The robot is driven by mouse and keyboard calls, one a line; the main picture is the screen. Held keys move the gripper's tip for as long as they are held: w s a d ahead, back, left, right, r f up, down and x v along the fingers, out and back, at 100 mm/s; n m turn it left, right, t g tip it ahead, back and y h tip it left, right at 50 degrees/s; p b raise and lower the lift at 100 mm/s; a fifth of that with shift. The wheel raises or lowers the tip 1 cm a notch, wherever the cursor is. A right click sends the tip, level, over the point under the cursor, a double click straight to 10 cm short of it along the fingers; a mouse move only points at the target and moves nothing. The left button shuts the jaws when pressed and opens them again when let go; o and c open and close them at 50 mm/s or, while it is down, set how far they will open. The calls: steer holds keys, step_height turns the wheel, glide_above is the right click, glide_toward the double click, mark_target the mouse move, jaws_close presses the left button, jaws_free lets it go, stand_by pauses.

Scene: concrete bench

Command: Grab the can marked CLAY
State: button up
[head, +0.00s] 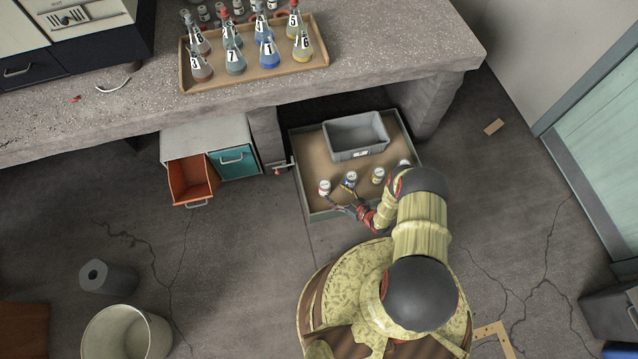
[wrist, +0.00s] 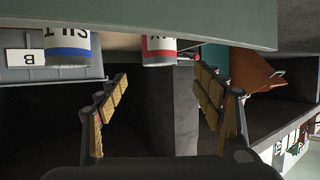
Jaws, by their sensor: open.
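Several small white cans stand in a row in a shallow tray (head: 307,205) under the bench. The leftmost is a red-banded can (head: 324,187); beside it are a blue-banded can (head: 349,181) and a yellow-banded can (head: 378,175). Another is partly behind my arm. In the upside-down wrist view, the blue-banded can (wrist: 68,45) reads SILT. The red-banded can (wrist: 158,50) shows only partial letters, so I cannot confirm CLAY on any can. My gripper (wrist: 163,95) is open and empty, its fingers to either side of the red-banded can in the picture, apart from it.
A grey bin (head: 342,154) stands behind the cans in the tray. The bench (head: 370,82) overhangs the tray's back. An open orange drawer (head: 190,180) is at the left. A flask tray (head: 255,81) sits on the bench. Floor in front of the tray is clear.

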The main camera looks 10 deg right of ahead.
mark_target(326, 185)
steer(key=b+x, duration=0.3)
steer(key=x, duration=0.4)
steer(key=shift+w+a+f, duration=0.2)
steer(key=shift+w, duration=0.1)
steer(key=c, duration=0.3)
steer(key=c, duration=1.3)
steer(key=shift+r, duration=0.1)
steer(key=shift+r, duration=0.1)
